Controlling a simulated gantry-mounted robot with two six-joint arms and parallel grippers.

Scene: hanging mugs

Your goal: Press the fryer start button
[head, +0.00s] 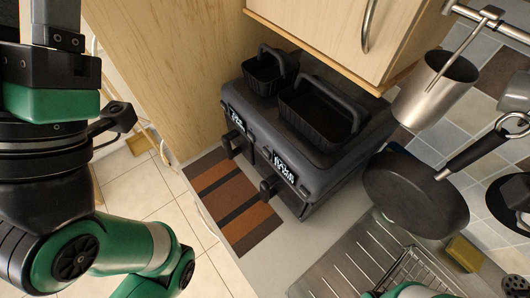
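A dark dual-basket fryer (345,165) stands on the counter in the middle of the head view. Two black baskets with handles sit in its top, a smaller one (265,80) and a larger one (311,120). Its front has two lit displays (284,169) and two protruding black handles. A separate start button is too small to make out. My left gripper (57,30) is at the upper left, well apart from the fryer and cut by the top edge; its fingers are unclear. My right gripper is not in view; only a green arm part shows at the bottom.
A wooden cabinet (330,28) overhangs the fryer's back. A striped mat (232,203) lies before the fryer's front. A pan (413,190) and a metal utensil cup (435,90) hang at the right. A sink drainer (360,265) is at the lower right.

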